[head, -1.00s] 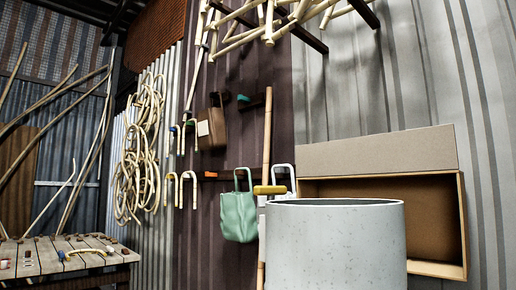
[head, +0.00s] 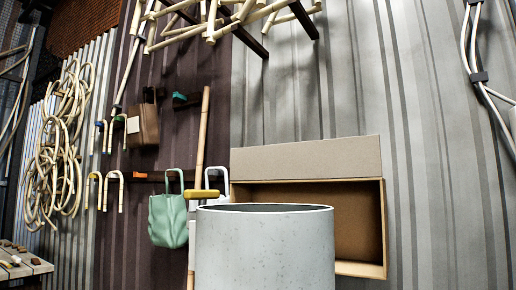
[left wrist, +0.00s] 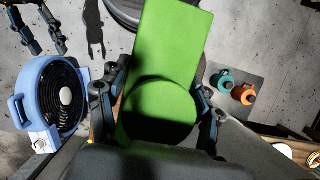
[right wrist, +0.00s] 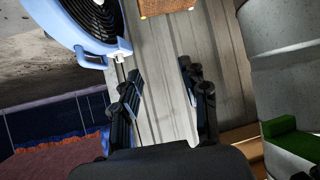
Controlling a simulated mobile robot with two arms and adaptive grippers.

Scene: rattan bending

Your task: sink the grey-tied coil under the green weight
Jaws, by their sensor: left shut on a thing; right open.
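The green weight (left wrist: 170,45), a bright green block with a round part, fills the middle of the left wrist view. My left gripper (left wrist: 158,95) is shut on it, one finger at each side. A green block also shows in the right wrist view (right wrist: 290,145), in front of the grey drum. The speckled grey drum (head: 265,250) stands upright in the head view; its inside is mostly hidden. My right gripper (right wrist: 160,75) is open and empty, beside the drum (right wrist: 280,75). I cannot make out a grey-tied coil. Neither gripper shows in the head view.
A blue fan (left wrist: 47,98) stands on the floor. Teal (left wrist: 222,79) and orange (left wrist: 244,94) things lie on a grey mat. An open cardboard box (head: 305,165) is behind the drum. Pale cane coils (head: 57,150) and a green bag (head: 168,220) hang on the wall.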

